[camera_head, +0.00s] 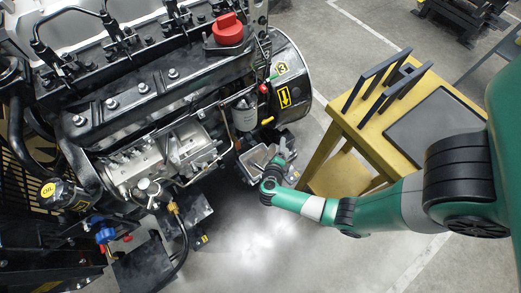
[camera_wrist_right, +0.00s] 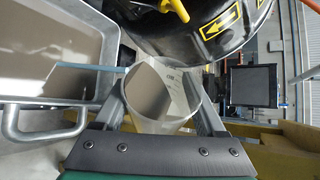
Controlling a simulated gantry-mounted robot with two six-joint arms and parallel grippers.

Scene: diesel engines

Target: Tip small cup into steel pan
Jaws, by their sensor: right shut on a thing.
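In the right wrist view my right gripper (camera_wrist_right: 163,100) is shut on the small cup (camera_wrist_right: 178,88), a pale vessel whose open mouth faces the camera. A brownish tone shows inside it; I cannot tell whether it is liquid. The cup is hard to make out there. My left gripper is not in view.
The diesel engine (camera_head: 150,100) fills the left, with a red cap (camera_head: 228,28) and a black round housing (camera_wrist_right: 200,30) close to the gripper. A yellow table (camera_head: 350,118) with a dark mat and black frames stands to the right. Bare floor lies below the pan.

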